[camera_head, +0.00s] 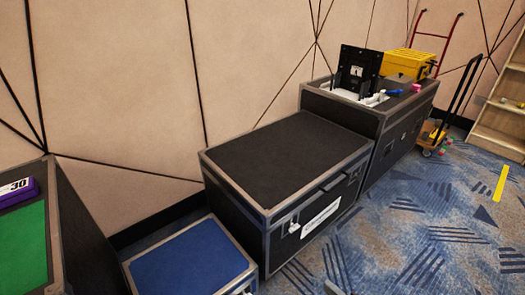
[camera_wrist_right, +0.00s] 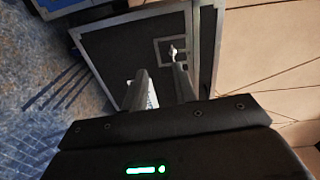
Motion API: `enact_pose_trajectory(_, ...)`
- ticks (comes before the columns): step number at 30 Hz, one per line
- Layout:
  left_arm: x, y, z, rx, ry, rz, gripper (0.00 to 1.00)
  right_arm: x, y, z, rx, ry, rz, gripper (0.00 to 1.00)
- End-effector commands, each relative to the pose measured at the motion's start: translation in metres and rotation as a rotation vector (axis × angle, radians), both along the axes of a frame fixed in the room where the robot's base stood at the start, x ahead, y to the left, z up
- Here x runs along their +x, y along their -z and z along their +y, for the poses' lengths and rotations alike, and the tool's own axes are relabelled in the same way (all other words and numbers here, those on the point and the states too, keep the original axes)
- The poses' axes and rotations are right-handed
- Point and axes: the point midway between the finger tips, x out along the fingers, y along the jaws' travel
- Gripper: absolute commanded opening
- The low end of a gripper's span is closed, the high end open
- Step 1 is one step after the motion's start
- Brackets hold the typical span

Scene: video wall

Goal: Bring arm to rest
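My right gripper (camera_wrist_right: 160,70) shows in the right wrist view. Its two grey fingers stand apart with nothing held between them. They point toward the dark side of a metal-edged flight case (camera_wrist_right: 120,48), which lies beyond the fingertips. In the head view only a small pale piece shows at the bottom edge, right of centre, and I cannot tell which part of my arm it is. My left arm and left gripper are not in view.
A low black case (camera_head: 290,155) stands mid-scene, with a blue-topped case (camera_head: 190,262) at its left. A taller case (camera_head: 350,112) behind carries a black panel mount (camera_head: 358,70) and a yellow box (camera_head: 408,63). A red hand truck (camera_head: 437,40) stands behind.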

Motion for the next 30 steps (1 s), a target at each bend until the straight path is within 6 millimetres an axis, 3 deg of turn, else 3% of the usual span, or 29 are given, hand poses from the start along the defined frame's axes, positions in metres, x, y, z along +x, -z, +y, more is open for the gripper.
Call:
enact_pose_trajectory(11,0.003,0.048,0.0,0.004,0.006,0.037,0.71,-0.038,0.038,0.0,-0.296,0.016,0.063,0.28)
enact_pose_trajectory(17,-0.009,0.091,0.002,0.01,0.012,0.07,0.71,-0.086,0.071,-0.005,-0.574,-0.022,0.136,0.28)
enact_pose_trajectory(20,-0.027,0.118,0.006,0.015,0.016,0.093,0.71,-0.131,0.091,-0.011,-0.776,-0.088,0.199,0.28)
enact_pose_trajectory(24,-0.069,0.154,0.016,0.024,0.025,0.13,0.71,-0.212,0.113,-0.024,-1.073,-0.253,0.299,0.28)
enact_pose_trajectory(30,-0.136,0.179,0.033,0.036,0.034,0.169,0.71,-0.321,0.121,-0.046,-1.373,-0.543,0.417,0.28)
